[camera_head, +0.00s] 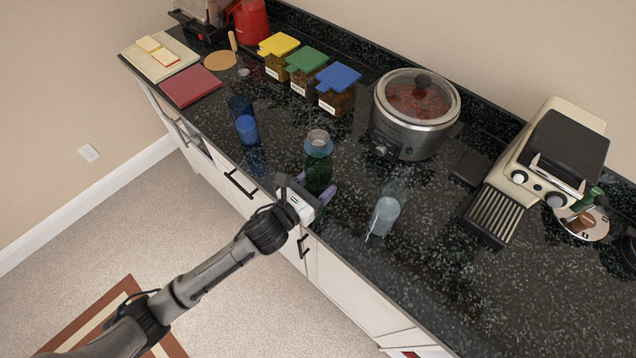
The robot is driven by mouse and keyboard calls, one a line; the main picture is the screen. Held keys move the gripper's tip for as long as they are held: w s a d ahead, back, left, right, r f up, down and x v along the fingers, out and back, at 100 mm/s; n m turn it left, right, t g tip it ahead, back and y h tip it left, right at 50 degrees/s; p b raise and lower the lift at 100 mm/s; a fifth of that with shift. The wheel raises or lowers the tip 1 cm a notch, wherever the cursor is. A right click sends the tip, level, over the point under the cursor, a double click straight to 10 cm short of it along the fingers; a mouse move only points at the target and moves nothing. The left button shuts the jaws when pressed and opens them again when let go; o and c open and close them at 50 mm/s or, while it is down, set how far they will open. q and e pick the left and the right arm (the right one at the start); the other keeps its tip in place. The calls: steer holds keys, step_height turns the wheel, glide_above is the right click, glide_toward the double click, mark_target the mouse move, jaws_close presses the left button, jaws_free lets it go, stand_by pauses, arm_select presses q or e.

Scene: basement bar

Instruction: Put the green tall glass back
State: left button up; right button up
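The green tall glass (318,172) stands on the dark speckled counter (430,262), near its front edge. Whether the fingers touch the glass is too small to tell. My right gripper is not in view.
A blue glass (246,128) stands left of the green one and a pale clear glass (384,215) right of it. Behind are lidded spice boxes (336,98) and a slow cooker (404,137). A coffee machine (550,160) stands at right. The front right counter is clear.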

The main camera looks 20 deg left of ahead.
arm_select(q)
steer(key=o, duration=0.7)
steer(key=shift+f, duration=0.2)
steer(key=o, duration=0.5)
steer(key=shift+r, duration=0.1)
